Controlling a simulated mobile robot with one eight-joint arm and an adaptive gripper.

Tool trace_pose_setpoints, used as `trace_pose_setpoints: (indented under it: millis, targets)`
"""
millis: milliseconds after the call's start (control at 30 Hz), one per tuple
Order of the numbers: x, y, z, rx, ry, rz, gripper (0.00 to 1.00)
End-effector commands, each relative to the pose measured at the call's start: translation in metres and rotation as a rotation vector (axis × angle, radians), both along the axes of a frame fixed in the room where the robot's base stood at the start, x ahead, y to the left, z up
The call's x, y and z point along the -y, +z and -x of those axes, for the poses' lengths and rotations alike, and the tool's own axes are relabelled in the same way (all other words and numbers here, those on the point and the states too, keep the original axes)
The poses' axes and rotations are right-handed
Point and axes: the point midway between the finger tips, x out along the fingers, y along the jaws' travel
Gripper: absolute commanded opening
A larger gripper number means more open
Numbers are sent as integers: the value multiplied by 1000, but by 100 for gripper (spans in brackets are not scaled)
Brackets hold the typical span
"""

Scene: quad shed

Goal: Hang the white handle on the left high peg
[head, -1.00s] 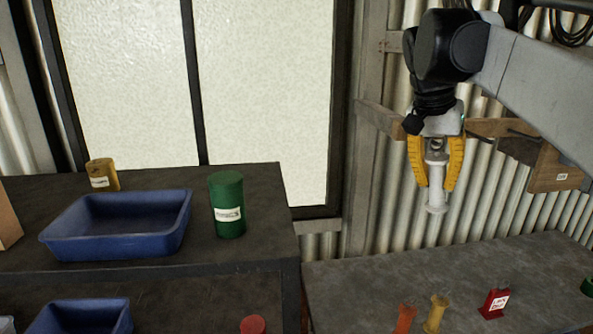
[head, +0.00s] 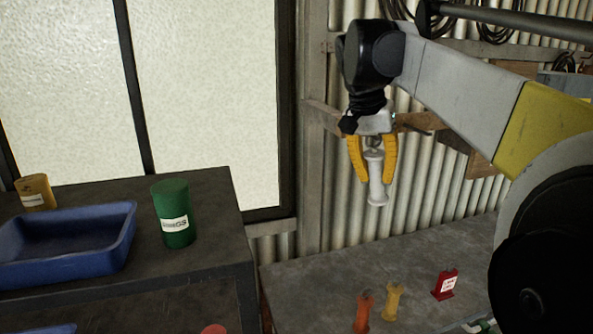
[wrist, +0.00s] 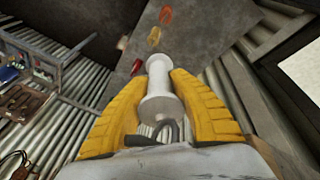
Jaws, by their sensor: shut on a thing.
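The white handle (head: 376,180) is a spool-shaped piece with flared ends. My gripper (head: 373,172) is shut on it and holds it in the air, hanging downward, above the grey bench and in front of the corrugated wall. In the wrist view the white handle (wrist: 158,88) lies between the two yellow fingers, with a dark hook at its near end. A wooden rail (head: 418,122) with a dark peg shows on the wall behind, just right of my gripper. My arm hides part of the wall further right, and I cannot tell which peg is the left high one.
On the grey bench (head: 300,285) stand an orange handle (head: 363,312), a yellow handle (head: 393,301) and a red labelled piece (head: 446,284). A dark table at left bears a blue tray (head: 120,240), a green can (head: 174,215) and a yellow can (head: 36,193).

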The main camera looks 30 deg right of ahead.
Motion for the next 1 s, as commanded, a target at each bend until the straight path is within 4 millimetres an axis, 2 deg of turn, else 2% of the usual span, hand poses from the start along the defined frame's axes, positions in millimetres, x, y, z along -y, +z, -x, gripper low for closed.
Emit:
trace_pose_setpoints:
  millis: [67,100,133,167,433,567,1000]
  targets:
    - [0,0,0,0,0,0,0]
    - [0,0,0,0,0,0,33]
    - [0,0,0,0,0,0,43]
    - [0,0,0,0,0,0,48]
    - [0,0,0,0,0,0,48]
    - [-3,8,0,0,0,0,48]
    - [-21,69,0,0,1,0,48]
